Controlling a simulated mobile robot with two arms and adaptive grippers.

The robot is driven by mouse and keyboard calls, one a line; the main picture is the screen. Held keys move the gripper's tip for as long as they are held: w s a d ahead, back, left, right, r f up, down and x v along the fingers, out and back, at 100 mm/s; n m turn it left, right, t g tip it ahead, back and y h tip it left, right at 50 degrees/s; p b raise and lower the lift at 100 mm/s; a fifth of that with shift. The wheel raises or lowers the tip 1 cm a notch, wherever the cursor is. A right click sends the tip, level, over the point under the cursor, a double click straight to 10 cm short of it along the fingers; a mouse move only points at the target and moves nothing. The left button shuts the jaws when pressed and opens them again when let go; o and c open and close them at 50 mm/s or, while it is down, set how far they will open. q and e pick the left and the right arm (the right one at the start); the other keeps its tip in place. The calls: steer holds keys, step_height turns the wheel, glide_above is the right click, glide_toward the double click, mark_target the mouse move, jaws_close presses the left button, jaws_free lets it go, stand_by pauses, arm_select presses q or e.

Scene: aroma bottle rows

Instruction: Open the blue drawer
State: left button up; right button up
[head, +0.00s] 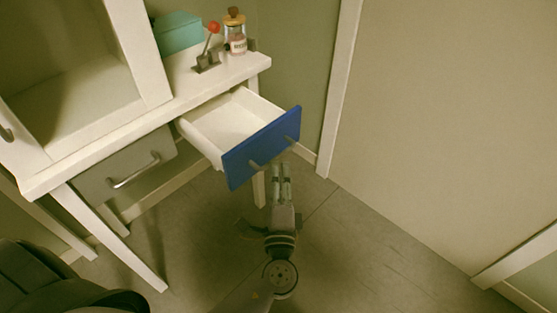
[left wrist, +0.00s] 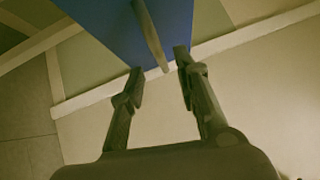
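The blue drawer (head: 262,148) is pulled well out of the white desk, and its white inside looks empty. Its blue front also fills the top of the left wrist view (left wrist: 110,32). A bar handle (left wrist: 152,36) is on that front. My left gripper (head: 281,167) is just in front of the drawer front, low by the handle. In the left wrist view its fingers (left wrist: 159,62) are apart, and the handle's near end shows between the fingertips. I cannot tell whether they touch it. My right gripper is not in view.
A grey drawer (head: 128,170) beside it is closed. On the white desk (head: 185,98) are a teal box (head: 178,33), a red-knobbed lever (head: 208,50) and a corked glass bottle (head: 235,35). An open white cabinet stands left. A wall is right; floor in front is clear.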

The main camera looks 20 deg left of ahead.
arm_select(q)
steer(key=v, duration=0.6)
steer(key=shift+f, duration=0.15)
